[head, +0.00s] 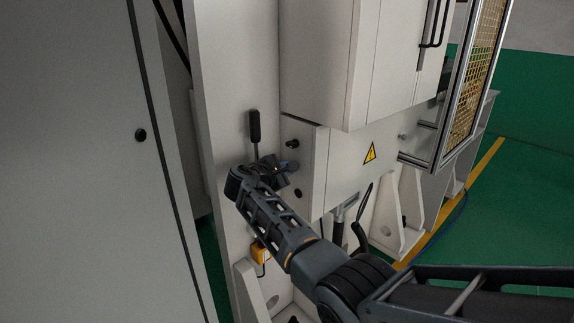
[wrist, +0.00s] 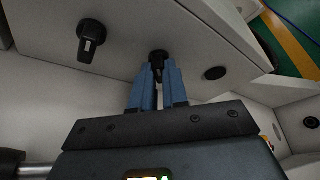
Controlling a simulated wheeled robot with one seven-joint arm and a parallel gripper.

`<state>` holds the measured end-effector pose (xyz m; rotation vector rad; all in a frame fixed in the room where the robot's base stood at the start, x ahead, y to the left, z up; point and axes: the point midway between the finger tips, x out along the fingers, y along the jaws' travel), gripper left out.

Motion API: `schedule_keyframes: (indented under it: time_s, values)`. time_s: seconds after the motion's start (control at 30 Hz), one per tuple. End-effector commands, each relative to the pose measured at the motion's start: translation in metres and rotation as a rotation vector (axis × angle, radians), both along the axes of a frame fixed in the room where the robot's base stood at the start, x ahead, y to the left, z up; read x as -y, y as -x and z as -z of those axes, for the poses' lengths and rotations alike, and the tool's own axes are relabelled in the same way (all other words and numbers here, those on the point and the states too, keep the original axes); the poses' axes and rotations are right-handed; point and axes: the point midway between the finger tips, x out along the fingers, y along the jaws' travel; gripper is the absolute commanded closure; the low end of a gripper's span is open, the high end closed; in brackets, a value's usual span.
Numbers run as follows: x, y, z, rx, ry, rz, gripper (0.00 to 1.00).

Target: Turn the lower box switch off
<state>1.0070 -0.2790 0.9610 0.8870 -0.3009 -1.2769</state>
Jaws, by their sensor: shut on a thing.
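The upper box switch (head: 291,144) is a black rotary knob on the side face of the white box. It also shows in the wrist view (wrist: 91,40), with a pale mark on its handle. The lower box switch (wrist: 158,56) is a black knob in the middle of the wrist view, at my fingertips. In the head view my gripper (head: 291,168) covers it. In the wrist view my gripper (wrist: 158,72) has its blue fingers closed on this knob. The fingers hide much of the handle, so I cannot tell its exact angle.
A round black plug (head: 297,193) sits below the switches on the same face. A black handle (head: 254,126) stands on the panel left of the box. A yellow warning sign (head: 370,153) is on the front. A large grey cabinet (head: 75,170) stands at the left.

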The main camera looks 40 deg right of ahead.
Motion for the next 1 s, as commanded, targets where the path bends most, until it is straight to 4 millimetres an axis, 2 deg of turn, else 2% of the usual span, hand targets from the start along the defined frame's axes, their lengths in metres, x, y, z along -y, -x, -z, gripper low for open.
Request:
schedule_keyframes:
  time_s: [0.5, 0.53, 0.77, 1.0]
  values:
    - [-0.0007, 0.0002, 0.0016, -0.022, 0.000, 0.000, 1.00]
    - [-0.0007, 0.0002, 0.0016, -0.022, 0.000, 0.000, 0.83]
    - [-0.0004, -0.0001, 0.0008, -0.021, 0.001, 0.000, 0.61]
    - [-0.0007, 0.0000, 0.0002, -0.019, 0.001, 0.000, 0.61]
